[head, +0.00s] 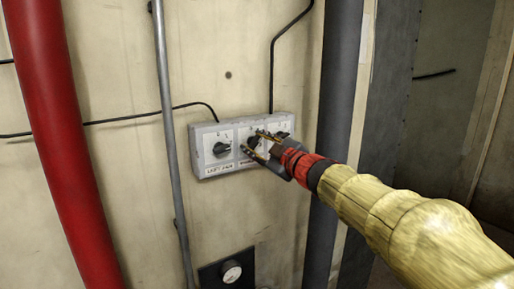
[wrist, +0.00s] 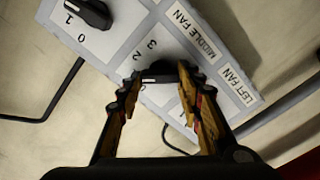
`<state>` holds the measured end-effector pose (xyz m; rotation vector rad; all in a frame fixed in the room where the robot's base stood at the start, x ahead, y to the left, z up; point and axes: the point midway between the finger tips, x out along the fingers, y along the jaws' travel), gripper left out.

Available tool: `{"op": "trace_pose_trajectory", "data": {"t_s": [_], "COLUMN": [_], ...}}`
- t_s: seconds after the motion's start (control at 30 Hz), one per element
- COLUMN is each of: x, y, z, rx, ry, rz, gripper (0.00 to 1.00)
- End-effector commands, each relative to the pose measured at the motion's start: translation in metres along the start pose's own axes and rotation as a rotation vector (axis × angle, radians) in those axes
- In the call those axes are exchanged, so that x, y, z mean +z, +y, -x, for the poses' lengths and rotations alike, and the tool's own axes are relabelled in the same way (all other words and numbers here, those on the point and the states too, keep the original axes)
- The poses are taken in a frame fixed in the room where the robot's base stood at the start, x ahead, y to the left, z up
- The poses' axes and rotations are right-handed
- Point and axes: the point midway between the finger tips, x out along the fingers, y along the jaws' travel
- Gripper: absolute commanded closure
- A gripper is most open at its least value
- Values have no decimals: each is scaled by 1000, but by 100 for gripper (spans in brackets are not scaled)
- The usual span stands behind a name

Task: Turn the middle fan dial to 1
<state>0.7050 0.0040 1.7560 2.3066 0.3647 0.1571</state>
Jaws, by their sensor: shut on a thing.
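A pale control box (head: 200,165) on the wall carries three black dials in a row. The middle fan dial (wrist: 160,72) sits between my fingertips in the wrist view, beside the label MIDDLE FAN and the printed numbers 2 and 3. My gripper (wrist: 158,78) is shut on this dial, one finger on each side. In the head view my gripper (head: 254,143) reaches the box from the right and partly covers the middle dial.
The left fan dial (head: 221,149) is close to the left of my fingers. The right dial (wrist: 90,13) shows in the wrist view near 1 and 0.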

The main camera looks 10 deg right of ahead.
Motion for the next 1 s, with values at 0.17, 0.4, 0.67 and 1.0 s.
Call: {"op": "trace_pose_trajectory", "data": {"t_s": [0.17,0.4,0.67,1.0], "x": [1,0,0,0], "y": [-1,-1,-1,-1], "z": [0,0,0,0], "rx": [-1,-1,-1,-1], "ry": [0,-1,-1,0], "rz": [46,62,61,61], "gripper": [89,89,64,45]}}
